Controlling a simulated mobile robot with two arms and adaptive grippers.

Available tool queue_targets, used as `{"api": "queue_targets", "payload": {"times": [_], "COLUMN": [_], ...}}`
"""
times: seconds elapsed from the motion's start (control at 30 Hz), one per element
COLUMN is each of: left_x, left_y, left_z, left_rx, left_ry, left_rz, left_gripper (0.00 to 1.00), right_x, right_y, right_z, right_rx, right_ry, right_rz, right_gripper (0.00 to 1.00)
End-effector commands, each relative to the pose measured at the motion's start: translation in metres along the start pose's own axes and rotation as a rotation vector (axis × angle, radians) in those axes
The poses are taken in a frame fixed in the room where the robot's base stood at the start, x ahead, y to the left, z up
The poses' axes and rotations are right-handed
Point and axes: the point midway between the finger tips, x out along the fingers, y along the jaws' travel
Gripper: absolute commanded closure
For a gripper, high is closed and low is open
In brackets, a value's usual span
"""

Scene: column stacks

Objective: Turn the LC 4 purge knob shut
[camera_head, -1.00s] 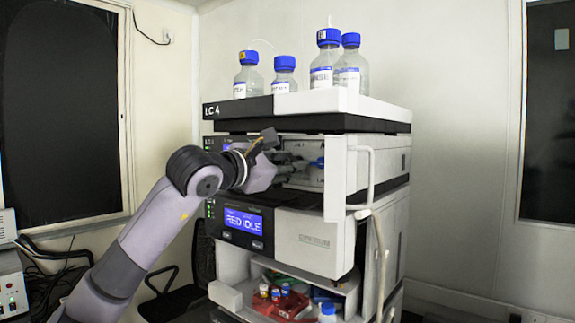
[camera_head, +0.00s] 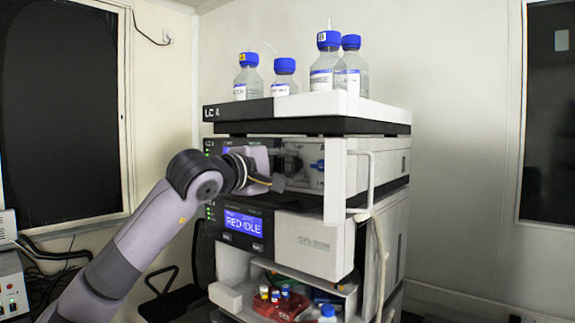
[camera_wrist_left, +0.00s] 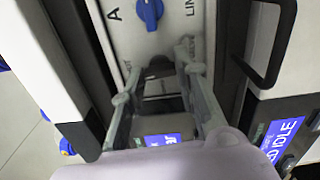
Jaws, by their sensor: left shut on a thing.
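The LC 4 instrument stack has its label on the dark top band (camera_head: 238,110). My left gripper (camera_head: 290,163) reaches into the open front bay of the upper module from the left. In the left wrist view the fingertips (camera_wrist_left: 158,72) are shut on a dark knob with some blue (camera_wrist_left: 158,62) on the pale panel; I take it as the purge knob, and the fingers partly hide it. A second blue knob (camera_wrist_left: 150,12) sits beside it, clear of the fingers. It also shows in the head view (camera_head: 317,164). My right gripper is not in view.
An open white door (camera_head: 336,180) with a handle (camera_head: 371,175) stands just right of the bay. Bottles with blue caps (camera_head: 248,76) stand on top. A lower shelf holds a red tray (camera_head: 290,307) of small vials.

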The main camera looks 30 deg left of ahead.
Motion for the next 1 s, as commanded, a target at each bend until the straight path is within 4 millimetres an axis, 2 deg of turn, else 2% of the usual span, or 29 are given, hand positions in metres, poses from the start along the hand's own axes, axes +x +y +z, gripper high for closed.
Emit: {"api": "queue_targets", "payload": {"times": [0.3, 0.73, 0.77, 0.9, 1.0], "left_x": [-0.0002, -0.0003, -0.0003, -0.0002, -0.0002], "left_y": [0.0011, 0.0011, 0.0011, 0.0009, 0.0007], "left_z": [0.0, -0.0001, -0.0002, -0.0002, -0.0002], "left_rx": [0.085, 0.095, 0.095, 0.094, 0.094], "left_ry": [0.0, 0.0, 0.001, 0.001, 0.0], "left_rz": [0.003, 0.003, 0.003, 0.003, 0.002], "left_gripper": [1.0, 1.0, 0.71, 0.63, 0.63], "right_x": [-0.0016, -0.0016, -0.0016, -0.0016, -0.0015], "right_y": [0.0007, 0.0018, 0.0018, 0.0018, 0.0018], "right_z": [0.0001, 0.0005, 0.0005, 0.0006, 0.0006], "right_rx": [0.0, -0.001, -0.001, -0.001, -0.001], "right_ry": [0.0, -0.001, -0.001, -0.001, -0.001], "right_rz": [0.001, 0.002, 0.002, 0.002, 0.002], "right_gripper": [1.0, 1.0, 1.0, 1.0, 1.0]}}
